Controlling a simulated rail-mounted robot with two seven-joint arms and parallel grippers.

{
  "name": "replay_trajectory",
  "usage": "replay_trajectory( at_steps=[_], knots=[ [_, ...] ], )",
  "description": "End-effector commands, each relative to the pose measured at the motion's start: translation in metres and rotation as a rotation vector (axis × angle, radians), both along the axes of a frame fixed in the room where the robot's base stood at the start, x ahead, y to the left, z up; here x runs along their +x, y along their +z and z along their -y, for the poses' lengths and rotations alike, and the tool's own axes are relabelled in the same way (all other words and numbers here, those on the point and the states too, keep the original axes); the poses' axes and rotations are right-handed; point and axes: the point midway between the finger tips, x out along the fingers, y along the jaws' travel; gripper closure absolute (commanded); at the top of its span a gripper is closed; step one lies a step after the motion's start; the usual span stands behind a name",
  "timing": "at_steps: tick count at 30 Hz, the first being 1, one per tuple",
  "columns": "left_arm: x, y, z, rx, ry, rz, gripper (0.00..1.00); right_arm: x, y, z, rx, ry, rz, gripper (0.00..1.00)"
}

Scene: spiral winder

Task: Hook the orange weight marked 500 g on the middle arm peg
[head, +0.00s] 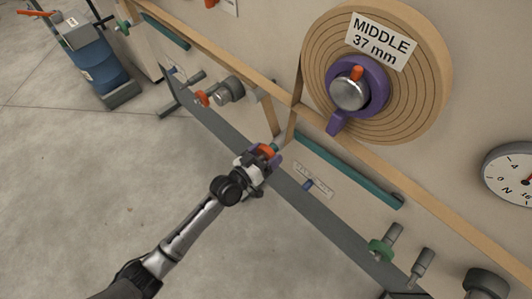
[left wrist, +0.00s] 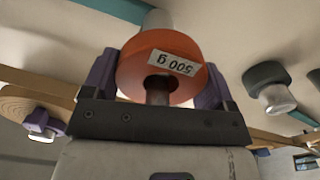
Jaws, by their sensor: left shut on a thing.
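The orange weight (left wrist: 160,72) fills the middle of the left wrist view, its 500 g label upside down in that picture. My left gripper (left wrist: 158,90) is shut on it, with a purple finger on each side. In the head view the left gripper (head: 265,156) holds the weight (head: 267,150) by the lower wooden rail, beside the left end of a teal bar. A pale cylinder (left wrist: 158,18) shows right behind the weight in the left wrist view. I cannot tell whether it is the middle arm peg, or whether the weight touches it. My right gripper is not in view.
The wound wooden disc marked MIDDLE 37 mm (head: 425,85) is above right, with a purple clamp (head: 340,118). A teal bar (head: 350,172) runs along the wall. A green weight (head: 380,248) is at lower right. A blue barrel (head: 100,68) stands far left. The floor at left is clear.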

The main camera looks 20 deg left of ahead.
Motion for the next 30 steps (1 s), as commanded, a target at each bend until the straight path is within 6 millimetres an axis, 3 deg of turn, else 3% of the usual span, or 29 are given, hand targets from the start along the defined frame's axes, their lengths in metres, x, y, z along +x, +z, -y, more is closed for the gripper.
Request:
replay_trajectory(
  at_steps=[4, 5, 10, 20, 30],
  knots=[
    [0.000, -0.007, 0.000, 0.001, 0.000, 0.000, 0.80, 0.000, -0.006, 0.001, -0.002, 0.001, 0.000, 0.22],
    [0.000, -0.005, 0.000, 0.001, 0.000, 0.000, 0.18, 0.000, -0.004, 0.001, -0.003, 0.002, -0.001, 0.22],
    [0.000, -0.005, 0.000, 0.001, 0.001, 0.000, 0.02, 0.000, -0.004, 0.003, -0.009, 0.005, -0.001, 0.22],
    [-0.004, -0.006, -0.002, 0.003, 0.000, -0.003, 0.00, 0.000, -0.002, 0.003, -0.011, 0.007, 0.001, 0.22],
    [-0.056, -0.004, -0.027, 0.005, -0.001, -0.003, 0.00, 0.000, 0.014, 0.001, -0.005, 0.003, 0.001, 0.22]
  ],
)
